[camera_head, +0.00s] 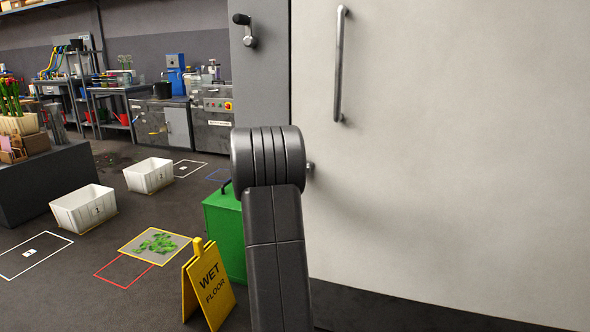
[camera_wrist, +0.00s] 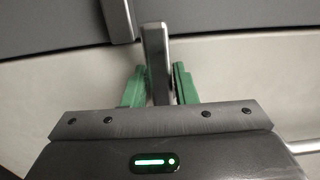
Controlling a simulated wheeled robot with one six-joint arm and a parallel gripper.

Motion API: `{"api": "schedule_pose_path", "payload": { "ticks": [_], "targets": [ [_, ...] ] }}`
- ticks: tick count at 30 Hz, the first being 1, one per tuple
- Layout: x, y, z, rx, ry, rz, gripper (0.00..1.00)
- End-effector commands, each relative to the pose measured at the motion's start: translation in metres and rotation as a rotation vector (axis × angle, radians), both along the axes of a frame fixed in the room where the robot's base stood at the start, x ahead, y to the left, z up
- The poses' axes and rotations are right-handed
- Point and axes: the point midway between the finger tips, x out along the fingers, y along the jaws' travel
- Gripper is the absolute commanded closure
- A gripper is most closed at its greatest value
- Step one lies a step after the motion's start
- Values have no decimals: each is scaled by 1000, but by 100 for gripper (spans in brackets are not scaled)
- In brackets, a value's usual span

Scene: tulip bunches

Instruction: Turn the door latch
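In the wrist view, a short grey metal bar (camera_wrist: 157,62), which looks like the door latch, stands out near the seam between the pale door (camera_wrist: 60,75) and the grey frame. My gripper (camera_wrist: 159,78) has its two green fingers on either side of this bar. A gap shows at the right finger; whether the left finger touches the bar I cannot tell. In the head view, the white door (camera_head: 460,150) fills the right side. My arm hides the gripper and most of the latch area; only a small metal end (camera_head: 311,167) shows beside the arm.
A long vertical pull handle (camera_head: 339,65) is on the door, and a black-knobbed lever (camera_head: 247,30) is on the grey panel. A green box (camera_head: 224,235) and a yellow wet-floor sign (camera_head: 209,285) stand near my arm. White crates (camera_head: 84,210) stand farther left.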

Motion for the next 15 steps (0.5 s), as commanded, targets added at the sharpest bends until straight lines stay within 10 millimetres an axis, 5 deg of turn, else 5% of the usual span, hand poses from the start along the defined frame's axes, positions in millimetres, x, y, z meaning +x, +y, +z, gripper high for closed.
{"api": "schedule_pose_path", "payload": {
  "ticks": [2, 15],
  "targets": [
    [0, 0, 0, -1, 0, 0, 58],
    [-10, 4, 2, -4, 0, 3, 58]
  ]
}}
